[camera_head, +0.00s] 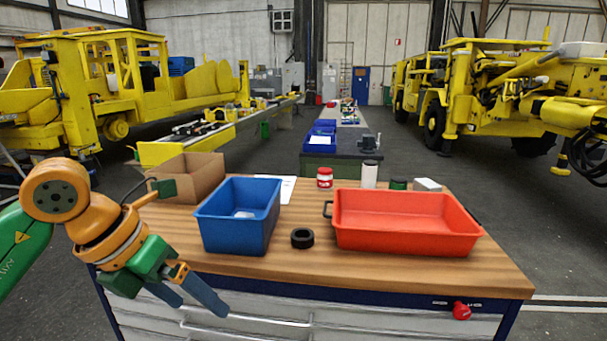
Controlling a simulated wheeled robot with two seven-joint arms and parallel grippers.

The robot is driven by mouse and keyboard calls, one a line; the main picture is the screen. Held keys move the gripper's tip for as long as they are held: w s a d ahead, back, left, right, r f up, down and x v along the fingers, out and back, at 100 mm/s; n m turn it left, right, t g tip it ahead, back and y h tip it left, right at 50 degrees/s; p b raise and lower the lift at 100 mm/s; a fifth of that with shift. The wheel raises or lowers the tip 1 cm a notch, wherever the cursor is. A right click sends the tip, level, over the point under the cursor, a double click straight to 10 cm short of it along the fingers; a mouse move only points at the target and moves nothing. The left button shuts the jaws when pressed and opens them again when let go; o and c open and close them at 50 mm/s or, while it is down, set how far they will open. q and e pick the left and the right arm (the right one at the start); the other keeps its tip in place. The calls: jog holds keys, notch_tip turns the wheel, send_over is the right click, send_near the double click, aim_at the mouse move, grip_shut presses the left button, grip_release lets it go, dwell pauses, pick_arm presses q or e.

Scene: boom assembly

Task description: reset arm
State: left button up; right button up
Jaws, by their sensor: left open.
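My left arm comes in from the left, in orange and green. My left gripper (196,302) hangs in front of the workbench's front edge, low and to the left of the bench's middle. Its two dark blue-grey fingers point down and to the right. They are apart, with nothing between them. My right gripper is not in view.
On the wooden workbench (300,266) stand a blue bin (236,236) holding a small pale item, a red tray (407,241), a black ring (302,238), a cardboard box (188,177), a red-lidded jar (324,178) and a white cylinder (369,174). The bench's front right top is clear.

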pick_arm(q)
jog(key=w+d+f+g+h, duration=0.2)
jog(key=d+f+g+h, duration=0.1)
jog(key=d+h, duration=0.65)
jog(key=w+d+f+n+t+h, duration=0.35)
jog(key=w+n+t, duration=0.3)
jog(key=n, duration=0.35)
jog(key=w+a+f+n+t+y, duration=0.1)
jog(key=a+f+n+t+y, duration=0.4)
jog(key=f+n, duration=0.6)
jog(key=w+a+f+n+t+y, duration=0.15)
jog(key=a+f+n+y, duration=0.5)
jog(key=f, duration=0.95)
jog(key=s+a+f+n+g+y, duration=0.2)
jog(key=s+f+n+g, duration=0.1)
jog(key=s+f, duration=0.7)
jog(key=s+a+f+n+g+y, duration=0.3)
jog(key=s+f+n, duration=0.1)
jog(key=s+f, duration=0.65)
jog(key=s+f+n+g, duration=0.1)
jog(key=s+f+g, duration=0.1)
jog(key=s, duration=0.9)
jog(key=s+f+n+g, duration=0.1)
jog(key=s+f+g, duration=0.2)
jog(key=s, duration=0.8)
jog(key=shift+d+f+n+g+y, duration=0.2)
jog(key=shift+n+g+y, duration=0.15)
jog(key=shift+g, duration=0.25)
